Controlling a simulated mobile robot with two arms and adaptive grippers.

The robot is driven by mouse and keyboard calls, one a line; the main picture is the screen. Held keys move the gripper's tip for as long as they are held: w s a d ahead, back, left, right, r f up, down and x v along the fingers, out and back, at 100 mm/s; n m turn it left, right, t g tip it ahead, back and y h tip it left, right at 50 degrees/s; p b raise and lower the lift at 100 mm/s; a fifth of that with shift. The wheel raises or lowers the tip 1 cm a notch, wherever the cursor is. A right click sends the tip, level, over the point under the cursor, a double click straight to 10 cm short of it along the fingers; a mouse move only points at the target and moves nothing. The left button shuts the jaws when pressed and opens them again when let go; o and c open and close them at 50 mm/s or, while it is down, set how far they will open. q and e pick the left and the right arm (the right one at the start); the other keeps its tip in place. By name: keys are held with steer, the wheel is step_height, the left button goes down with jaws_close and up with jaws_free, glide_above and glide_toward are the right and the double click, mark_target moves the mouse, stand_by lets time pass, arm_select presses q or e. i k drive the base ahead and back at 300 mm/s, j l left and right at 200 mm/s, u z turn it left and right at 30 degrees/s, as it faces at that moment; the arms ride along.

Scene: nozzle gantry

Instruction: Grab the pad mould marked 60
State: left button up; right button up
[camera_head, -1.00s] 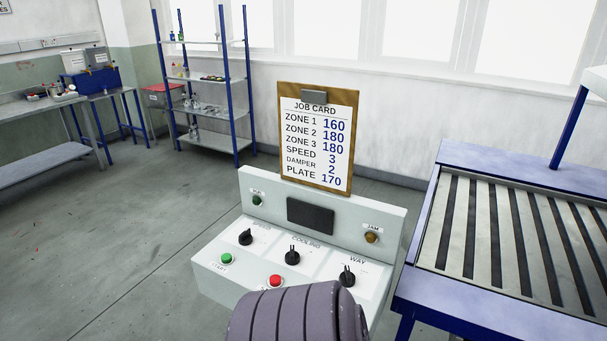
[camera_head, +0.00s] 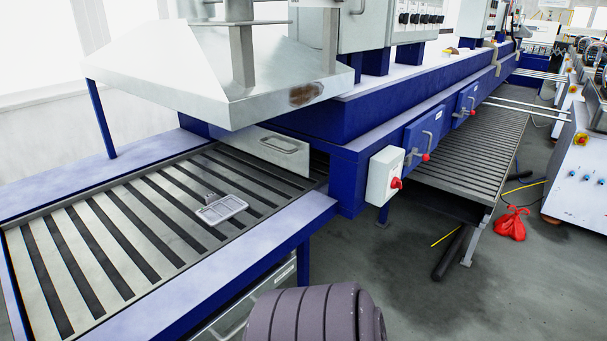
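A small light grey tray-like piece with recesses (camera_head: 222,209) lies on the slatted conveyor bed (camera_head: 110,234), towards its right end. It may be a pad mould; no number can be read on it. A small upright bit (camera_head: 210,197) shows at its far edge. Neither of my grippers is in view. Only a ribbed dark purple-grey part of my own body shows at the bottom centre.
A metal hood (camera_head: 215,75) hangs over the conveyor's far side. A blue machine (camera_head: 400,110) with a red-knobbed switch box (camera_head: 384,175) runs right. A red bag (camera_head: 511,223) lies on open floor.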

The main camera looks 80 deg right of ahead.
mark_target(216, 212)
steer(key=z, duration=2.1)
